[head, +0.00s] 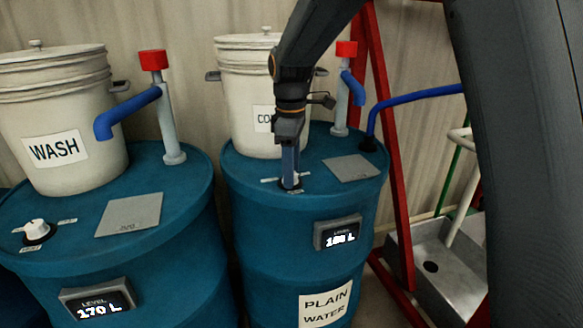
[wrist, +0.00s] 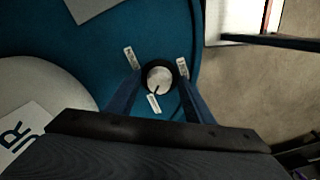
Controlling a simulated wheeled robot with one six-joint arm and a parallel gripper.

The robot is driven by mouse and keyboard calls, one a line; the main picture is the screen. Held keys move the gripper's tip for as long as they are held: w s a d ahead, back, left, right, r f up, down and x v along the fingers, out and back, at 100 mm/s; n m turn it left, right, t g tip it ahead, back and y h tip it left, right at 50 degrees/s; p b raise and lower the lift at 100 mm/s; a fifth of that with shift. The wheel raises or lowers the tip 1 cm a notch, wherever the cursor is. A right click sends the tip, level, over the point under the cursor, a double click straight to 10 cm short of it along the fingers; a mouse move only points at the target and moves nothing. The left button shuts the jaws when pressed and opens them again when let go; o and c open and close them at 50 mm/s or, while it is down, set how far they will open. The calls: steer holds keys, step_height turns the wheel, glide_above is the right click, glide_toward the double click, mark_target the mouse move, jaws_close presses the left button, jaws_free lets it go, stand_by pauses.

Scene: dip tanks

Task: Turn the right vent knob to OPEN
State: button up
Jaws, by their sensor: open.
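The right vent knob (wrist: 160,78) is a round whitish knob on a black base, with small white label plates around it. In the wrist view a dark pointer line on it runs down and left toward the lower label (wrist: 153,103). The label text is too small to read. My gripper (wrist: 158,92) is open, its blue fingers on either side of the knob; I cannot tell whether they touch it. In the head view my gripper (head: 290,182) reaches down over the knob on the right blue drum (head: 250,215) and mostly hides it.
A white bucket (head: 245,90) stands behind my gripper. A red-topped pipe (head: 342,100) and a grey plate (head: 352,168) are on the same drum. The left drum (head: 185,245) carries the WASH bucket (head: 60,115) and another vent knob (head: 36,228). A red frame (head: 385,130) stands at right.

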steer(key=shift+c, duration=0.5)
steer(key=c, duration=1)
steer(key=shift+o, duration=0.3)
steer(key=shift+m, duration=0.3)
steer(key=m+p, duration=0.2)
steer(key=m, duration=0.1)
steer(key=shift+r+m, duration=0.15)
steer(key=shift+m, duration=0.15)
steer(key=m+p, duration=0.2)
steer(key=m, duration=0.2)
steer(key=shift+a+m, duration=0.15)
steer(key=shift+m, duration=0.15)
steer(key=m+p, duration=0.1)
steer(key=m, duration=0.3)
steer(key=shift+m+p, duration=0.3)
steer(key=shift+a+m+p, duration=0.15)
steer(key=shift+m+p, duration=0.35)
steer(key=shift+m, duration=1.7)
